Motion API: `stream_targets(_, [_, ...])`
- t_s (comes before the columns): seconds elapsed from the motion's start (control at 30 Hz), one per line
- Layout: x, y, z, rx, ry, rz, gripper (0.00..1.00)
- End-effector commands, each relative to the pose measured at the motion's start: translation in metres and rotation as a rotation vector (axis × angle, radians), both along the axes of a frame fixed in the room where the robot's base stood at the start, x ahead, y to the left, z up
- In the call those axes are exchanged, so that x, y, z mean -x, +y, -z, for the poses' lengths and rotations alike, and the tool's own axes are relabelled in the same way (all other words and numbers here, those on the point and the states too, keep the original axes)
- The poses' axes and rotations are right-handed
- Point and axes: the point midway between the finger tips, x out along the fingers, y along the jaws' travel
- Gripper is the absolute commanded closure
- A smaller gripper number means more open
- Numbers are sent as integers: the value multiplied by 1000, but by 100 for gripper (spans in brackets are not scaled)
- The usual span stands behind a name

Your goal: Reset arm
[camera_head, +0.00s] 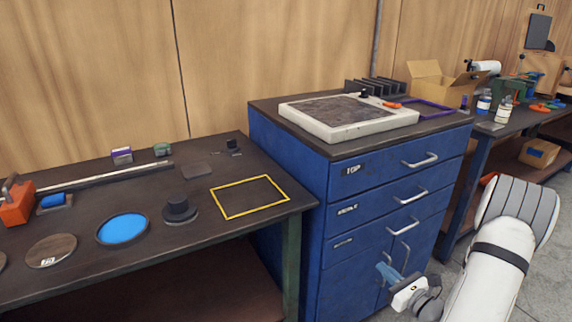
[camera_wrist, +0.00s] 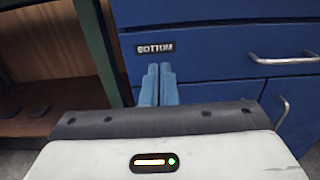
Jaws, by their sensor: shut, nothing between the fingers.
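My gripper (camera_head: 386,271) is in front of the lower part of the blue cabinet (camera_head: 290,160), apart from any object. The wrist view shows its two blue fingers (camera_wrist: 159,84) side by side, shut with nothing between them. They point at the cabinet front, just below the label "BOTTOM" (camera_wrist: 155,48). My arm (camera_head: 492,265) comes in from the lower right of the head view. The cabinet's drawers and doors look shut.
A dark workbench (camera_head: 130,272) at left carries a flanged black part (camera_head: 179,210), a blue disc (camera_head: 122,229) and a yellow outlined rectangle (camera_head: 250,212). A pale-rimmed tray (camera_head: 350,133) lies on the cabinet. Another bench with bottles stands at right. Cabinet handles (camera_wrist: 285,58) protrude near my gripper.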

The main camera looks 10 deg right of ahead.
Motion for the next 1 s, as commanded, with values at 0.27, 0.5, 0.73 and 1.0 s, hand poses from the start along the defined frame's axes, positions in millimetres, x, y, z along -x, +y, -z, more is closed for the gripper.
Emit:
stream_targets(0.27, [0, 106, -90, 219, -9, -430, 100])
stream_targets(0.5, [53, 210, -161, 591, -30, -945, 100])
stream_targets(0.73, [119, 253, -208, 1035, -88, -1359, 100])
stream_targets(1.0, [169, 248, -265, 1660, -222, -1700, 100])
